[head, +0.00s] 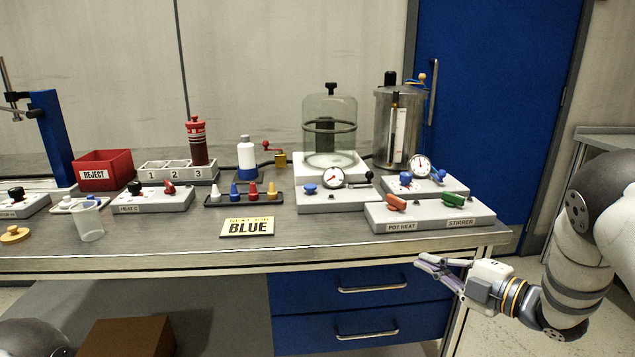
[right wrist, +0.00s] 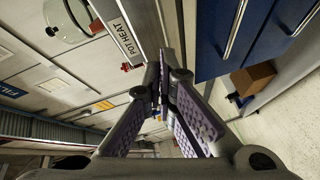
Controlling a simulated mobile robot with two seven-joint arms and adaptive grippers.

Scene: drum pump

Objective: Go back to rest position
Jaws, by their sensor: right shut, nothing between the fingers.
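My right gripper (head: 440,271) is shut and empty. It hangs in the air just in front of the bench's front edge, at the right end, below the POT HEAT and STIRRER box (head: 430,214). In the right wrist view my fingers (right wrist: 163,82) meet at their tips, with nothing between them. The POT HEAT label (right wrist: 127,37) shows beyond them. My left gripper is not in view.
The bench (head: 330,229) carries a glass bell jar (head: 329,125), a steel pot (head: 398,125), a red REJECT bin (head: 103,170), a clear cup (head: 89,220) and a BLUE sign (head: 247,227). Blue drawers (head: 360,290) are under it. Floor is free at the lower right.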

